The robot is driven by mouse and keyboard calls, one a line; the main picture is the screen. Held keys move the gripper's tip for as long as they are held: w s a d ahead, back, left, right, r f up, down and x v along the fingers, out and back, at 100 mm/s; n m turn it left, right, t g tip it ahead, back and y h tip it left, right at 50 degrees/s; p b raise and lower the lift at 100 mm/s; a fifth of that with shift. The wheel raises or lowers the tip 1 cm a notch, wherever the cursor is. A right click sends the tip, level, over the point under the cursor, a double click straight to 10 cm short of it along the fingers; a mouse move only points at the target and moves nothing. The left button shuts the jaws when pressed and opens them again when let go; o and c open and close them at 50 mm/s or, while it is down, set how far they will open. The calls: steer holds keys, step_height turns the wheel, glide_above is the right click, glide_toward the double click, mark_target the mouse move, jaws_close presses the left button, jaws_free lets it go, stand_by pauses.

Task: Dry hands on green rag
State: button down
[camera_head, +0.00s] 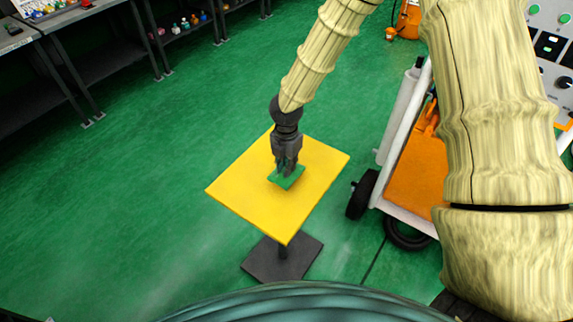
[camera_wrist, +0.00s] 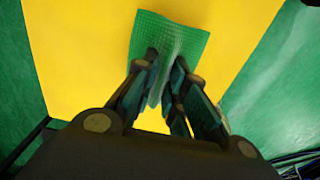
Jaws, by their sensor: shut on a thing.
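The green rag (camera_head: 287,179) lies near the middle of a yellow square tabletop (camera_head: 245,195). My gripper (camera_head: 286,170) points down onto it from above. In the wrist view the rag (camera_wrist: 190,37) has a textured surface, and a pinched fold rises between the two fingers. My gripper (camera_wrist: 165,88) is shut on this fold. The rest of the rag spreads flat on the yellow top (camera_wrist: 75,50) beyond the fingertips. The part of the rag under the fingers is hidden.
The yellow table stands on a dark square base (camera_head: 262,262) on a green floor. A wheeled cart with an orange panel (camera_head: 412,165) stands close to its right. Grey shelves (camera_head: 80,55) line the upper left. The floor left of the table is clear.

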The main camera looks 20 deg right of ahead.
steer(key=shift+w+d+r, duration=0.1)
steer(key=shift+w, duration=0.45)
steer(key=shift+w+d+f+p, duration=0.1)
steer(key=shift+w+f+p, duration=0.15)
steer(key=shift+f, duration=0.2)
steer(key=shift+w+d+f+p, duration=0.1)
steer(key=shift+f+p, duration=0.2)
steer(key=shift+f, duration=0.15)
steer(key=shift+f+p, duration=0.65)
steer(key=shift+f, duration=0.15)
steer(key=c, duration=1.5)
jaws_free()
steer(key=shift+o, duration=0.2)
steer(key=shift+f, duration=0.1)
